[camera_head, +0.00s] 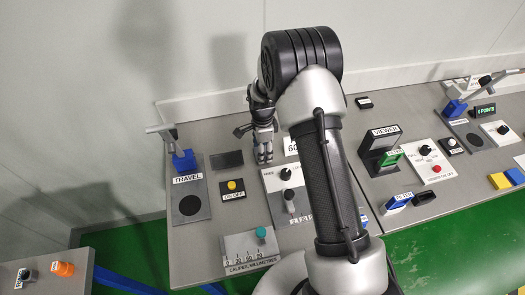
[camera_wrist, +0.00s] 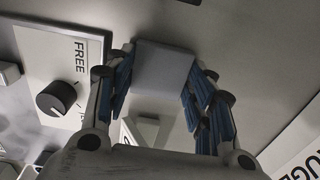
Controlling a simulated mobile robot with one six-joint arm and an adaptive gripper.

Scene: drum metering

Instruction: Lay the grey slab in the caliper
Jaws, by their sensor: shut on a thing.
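The grey slab (camera_wrist: 165,68) is between the blue-padded fingers of my gripper (camera_wrist: 160,85) in the wrist view. The fingers are shut on its left and right sides. In the head view my gripper (camera_head: 264,150) is over the back of the table, left of my arm's forearm; I cannot make out the slab there. The caliper (camera_head: 238,250) lies at the table's front edge, with a millimetre scale and a teal knob (camera_head: 261,233). My gripper is well behind the caliper and apart from it.
A panel with black knobs (camera_head: 287,176) lies between my gripper and the caliper; the FREE dial (camera_wrist: 57,98) shows in the wrist view. The TRAVEL post (camera_head: 184,160) and yellow-button box (camera_head: 232,187) stand to the left. The viewer (camera_head: 380,145) is right of my arm.

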